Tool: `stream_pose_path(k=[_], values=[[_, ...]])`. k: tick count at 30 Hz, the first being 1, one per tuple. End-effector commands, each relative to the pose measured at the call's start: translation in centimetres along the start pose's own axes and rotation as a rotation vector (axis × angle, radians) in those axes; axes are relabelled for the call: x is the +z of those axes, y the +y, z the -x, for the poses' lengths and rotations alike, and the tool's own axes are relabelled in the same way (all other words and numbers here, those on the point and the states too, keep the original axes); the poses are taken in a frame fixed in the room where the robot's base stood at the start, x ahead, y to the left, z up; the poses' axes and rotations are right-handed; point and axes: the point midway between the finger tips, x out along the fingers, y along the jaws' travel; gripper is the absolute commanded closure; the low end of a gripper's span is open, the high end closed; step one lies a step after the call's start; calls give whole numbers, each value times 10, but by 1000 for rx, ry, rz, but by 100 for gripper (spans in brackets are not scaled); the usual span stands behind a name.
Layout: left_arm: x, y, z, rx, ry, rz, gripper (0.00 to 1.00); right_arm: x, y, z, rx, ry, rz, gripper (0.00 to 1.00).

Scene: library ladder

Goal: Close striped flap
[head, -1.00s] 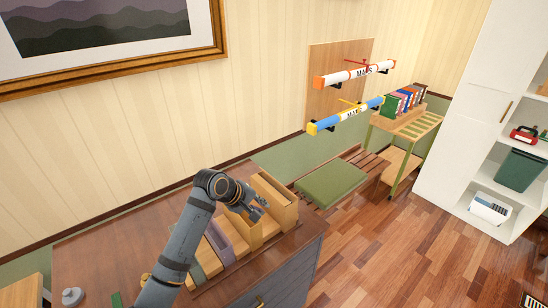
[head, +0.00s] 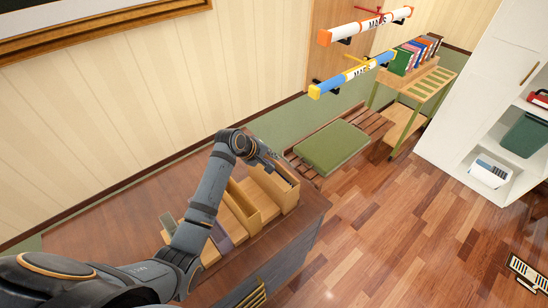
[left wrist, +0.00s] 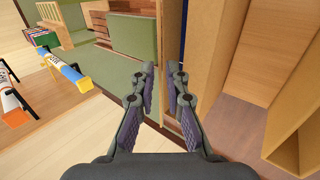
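A small yellow and dark striped piece (head: 254,295) shows on the front of the grey cabinet (head: 285,270), cut by the bottom edge of the head view. I cannot tell how far open it stands. My left gripper (head: 284,166) is above the far right end of the brown cabinet top, beside the upper edge of a wooden file box (head: 284,194). The wooden box wall (left wrist: 207,70) is just right of the fingers. My right gripper is out of view.
Wooden file boxes stand in a row on the cabinet top (head: 120,215). A green cushioned bench (head: 332,147) stands beyond it. White and blue tubes (head: 350,72) hang on the wall. A white shelf unit (head: 470,90) stands at right. The floor between is clear.

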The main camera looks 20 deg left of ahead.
Motion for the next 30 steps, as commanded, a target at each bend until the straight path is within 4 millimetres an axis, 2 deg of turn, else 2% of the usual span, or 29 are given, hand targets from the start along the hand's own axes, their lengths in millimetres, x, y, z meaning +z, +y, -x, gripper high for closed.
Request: stream_pose_path(k=[3,7,14,17,25,30], values=[[0,1,-14,-1,-2,2,87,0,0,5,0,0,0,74],[0,0,-21,0,-1,0,87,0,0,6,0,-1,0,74],[0,0,-22,0,0,-1,87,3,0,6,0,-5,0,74],[0,0,-22,0,0,-1,100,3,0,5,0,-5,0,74],[0,-2,-23,6,0,-1,100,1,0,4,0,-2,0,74],[0,-7,-24,105,0,-1,100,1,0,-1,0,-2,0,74]])
